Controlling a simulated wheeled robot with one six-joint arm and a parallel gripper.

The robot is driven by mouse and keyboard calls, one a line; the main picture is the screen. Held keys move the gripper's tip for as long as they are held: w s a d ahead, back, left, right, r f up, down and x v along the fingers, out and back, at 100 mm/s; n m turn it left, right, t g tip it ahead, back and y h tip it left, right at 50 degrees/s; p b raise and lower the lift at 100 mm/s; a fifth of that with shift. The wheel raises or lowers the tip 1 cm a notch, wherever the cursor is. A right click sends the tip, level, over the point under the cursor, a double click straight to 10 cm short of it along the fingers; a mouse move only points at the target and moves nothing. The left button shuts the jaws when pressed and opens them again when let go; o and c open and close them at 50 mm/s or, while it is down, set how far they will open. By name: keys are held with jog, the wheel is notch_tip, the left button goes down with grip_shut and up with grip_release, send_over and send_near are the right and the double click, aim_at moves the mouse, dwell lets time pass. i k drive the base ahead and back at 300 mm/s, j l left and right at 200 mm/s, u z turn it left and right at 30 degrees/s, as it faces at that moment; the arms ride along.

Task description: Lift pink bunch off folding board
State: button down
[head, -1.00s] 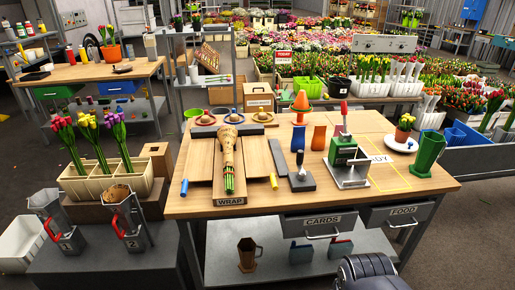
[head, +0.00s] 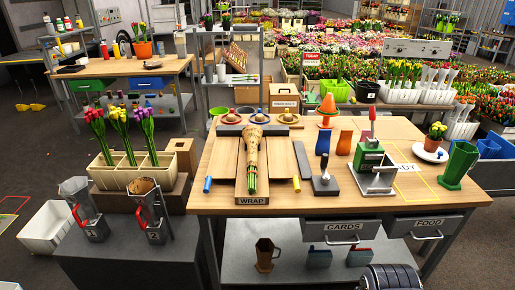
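A bunch wrapped in brown paper (head: 253,148) lies lengthwise on the folding board, its green stems toward the front edge. The paper hides its blooms, so I cannot tell their colour. The wooden folding board (head: 284,166) has side flaps lying flat and a WRAP label at its front. A pinkish-red bunch (head: 95,124) stands upright in a cream crate (head: 105,177) at left, beside a yellow and a purple bunch. My gripper is not in view; only a dark ribbed part of my arm shows at the bottom right.
Blue and orange cups (head: 346,142) and a green pitcher (head: 458,165) are farther right. Bowls line the board's back. Drawers hang below the tabletop (head: 215,193).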

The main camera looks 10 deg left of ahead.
aim_at(252, 134)
jog(key=i+j+z, duration=0.15)
jog(key=i+j, duration=1.1)
jog(key=i, duration=0.1)
